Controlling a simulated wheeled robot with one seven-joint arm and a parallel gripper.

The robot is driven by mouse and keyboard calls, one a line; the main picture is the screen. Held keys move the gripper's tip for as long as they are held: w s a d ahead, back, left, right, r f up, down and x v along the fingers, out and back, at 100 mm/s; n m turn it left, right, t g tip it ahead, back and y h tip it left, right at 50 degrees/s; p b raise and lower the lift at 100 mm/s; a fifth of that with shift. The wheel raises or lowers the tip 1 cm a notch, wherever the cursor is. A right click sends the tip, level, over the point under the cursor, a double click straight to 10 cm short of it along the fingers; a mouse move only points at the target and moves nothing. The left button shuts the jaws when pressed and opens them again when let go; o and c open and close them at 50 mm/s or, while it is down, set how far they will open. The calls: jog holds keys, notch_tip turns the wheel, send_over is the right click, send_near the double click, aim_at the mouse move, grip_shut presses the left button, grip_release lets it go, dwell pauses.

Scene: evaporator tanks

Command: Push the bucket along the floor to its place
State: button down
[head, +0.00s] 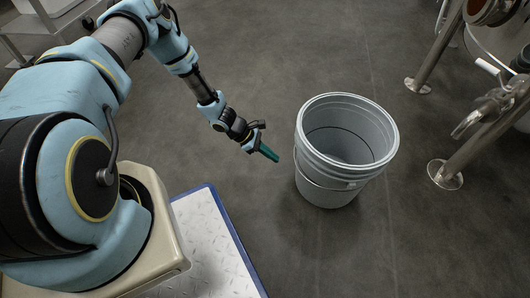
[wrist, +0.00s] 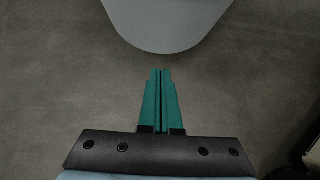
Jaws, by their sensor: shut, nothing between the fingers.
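A light grey open-topped bucket (head: 327,186) stands upright on the floor, right of centre in the head view. It looks empty, and its inside wall shows. My gripper (head: 275,157) has green fingers and is just left of the bucket, pointing toward its side with a small gap. In the wrist view the bucket (wrist: 166,22) shows at the top as a pale curved shape, ahead of the fingertips and apart from them. The gripper (wrist: 161,75) is shut, with its two green fingers together and nothing between them. No marked place for the bucket is seen.
Steel tank legs with round floor plates (head: 445,174) stand to the right of the bucket, with a valve or pipe fitting (head: 485,115) above. A pale metal structure (head: 30,35) is at the upper left. The dark floor (head: 330,50) behind the bucket is clear.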

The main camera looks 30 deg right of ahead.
jog(key=s+d+f, duration=0.1)
jog(key=d, duration=0.1)
jog(key=s+d+f+b, duration=0.1)
jog(key=s+d, duration=0.1)
jog(key=shift+f+b, duration=0.1)
jog(key=shift+b, duration=0.2)
jog(key=shift+s+d, duration=0.35)
jog(key=shift+s, duration=0.05)
